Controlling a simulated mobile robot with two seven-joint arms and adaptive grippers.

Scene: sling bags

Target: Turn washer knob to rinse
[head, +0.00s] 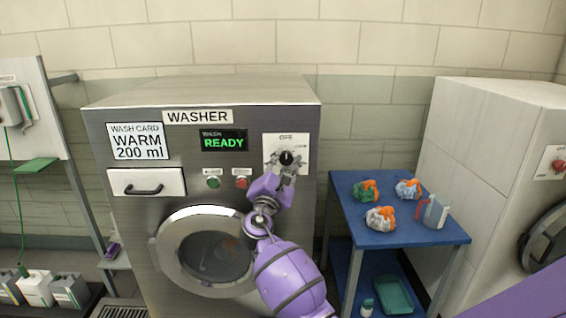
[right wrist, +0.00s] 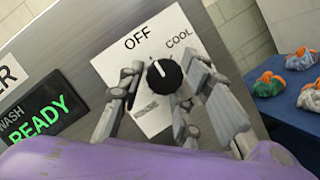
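The washer (head: 150,195) is a grey machine with a green READY display (head: 224,142). Its black knob (head: 287,158) sits on a white plate marked OFF at the top and COOL at the upper right. In the right wrist view the knob (right wrist: 163,76) has its white mark near the top, towards OFF; a lower label is too blurred to read. My right gripper (head: 283,170) is at the knob, its fingers spread to either side; in the right wrist view the fingers (right wrist: 158,85) look apart from the knob. My left gripper is not in view.
Green and red buttons (head: 241,183) and a round door (head: 204,250) are below the panel. A blue cart (head: 345,185) with several cloth bundles and a jug (head: 436,212) stands at right, beside another white machine (head: 470,150). A drawer (head: 146,182) is at left.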

